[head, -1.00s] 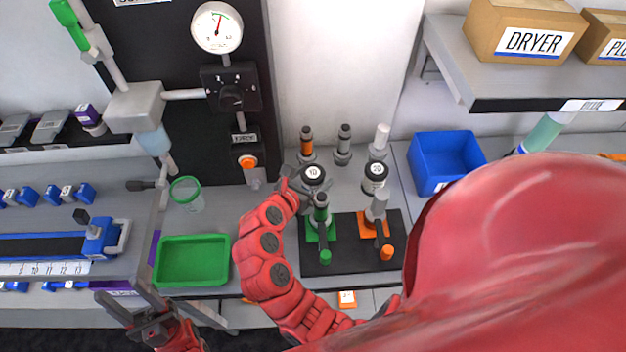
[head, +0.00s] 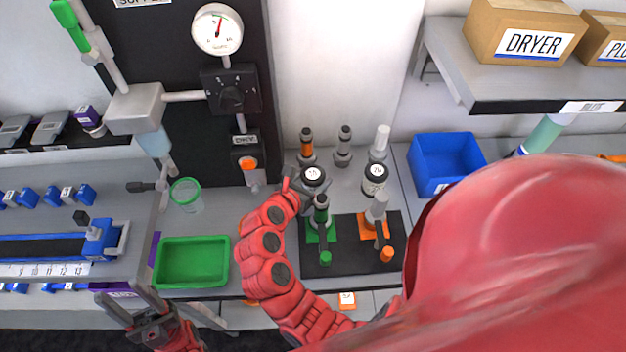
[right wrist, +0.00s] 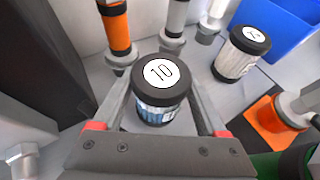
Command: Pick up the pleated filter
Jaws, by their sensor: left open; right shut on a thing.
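A short canister with a black cap marked 10 (right wrist: 161,75) and a ribbed blue-white body stands between the fingers of my right gripper (right wrist: 160,108). It also shows in the head view (head: 314,174), partly hidden behind my right gripper (head: 299,186). The right gripper is shut on this canister. A second black-capped canister with a pale ribbed body (right wrist: 236,56) stands to its right, apart from the fingers; it shows in the head view (head: 374,180) too. My left gripper (head: 120,293) is open and empty at the lower left, in front of the bench.
Upright orange-banded (head: 306,146), grey and white cylinders stand behind the canisters. A black mat (head: 345,262) with green and orange fittings lies in front. A green tray (head: 192,262) is to the left, a blue bin (head: 447,165) to the right. My red arm covers the lower right.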

